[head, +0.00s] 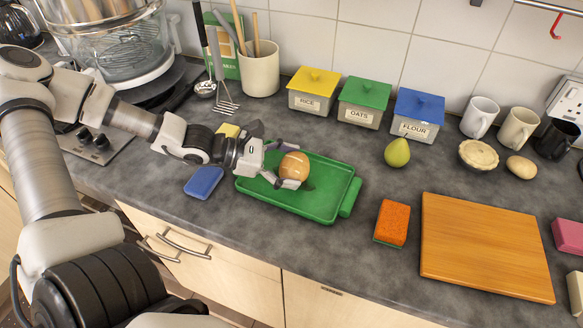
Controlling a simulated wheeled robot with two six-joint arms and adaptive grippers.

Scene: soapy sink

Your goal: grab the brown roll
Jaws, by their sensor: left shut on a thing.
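The brown roll (294,166) is round and light brown, with paler streaks on top. It is over the green tray (322,212), near its left-middle part. My left gripper (286,168) reaches in from the left and is shut on the roll, with a finger on either side. I cannot tell whether the roll touches the tray or is just above it. My right gripper is not in view.
A blue sponge (203,182) lies left of the tray, and an orange sponge (392,222) lies right of it. A pear (397,152), lidded boxes and mugs stand behind. A wooden board (484,246) lies at the right.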

